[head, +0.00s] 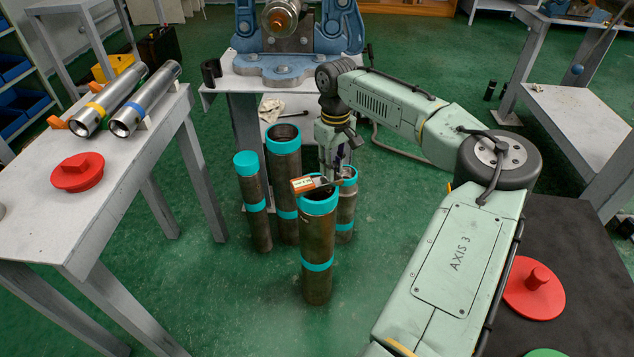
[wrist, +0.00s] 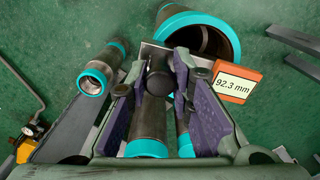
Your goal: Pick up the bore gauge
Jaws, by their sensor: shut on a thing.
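The bore gauge (head: 303,185) has an orange box with a white display, which reads 92.3 mm in the wrist view (wrist: 237,82). In the head view it is at the mouth of the front teal-rimmed pipe (head: 318,240); whether it touches the rim is unclear. My gripper (head: 332,172) points down just behind that box. In the wrist view my gripper (wrist: 158,88) has its purple-padded fingers on either side of a dark rounded part, shut on the gauge. The display sticks out to the right of the fingers. The gauge's lower part is hidden.
More upright teal-banded pipes (head: 285,165) stand close around my gripper on the green floor. A blue vise (head: 290,65) is on a bench behind. A grey table (head: 120,185) at left holds two metal tubes (head: 145,97) and a red cap (head: 78,172).

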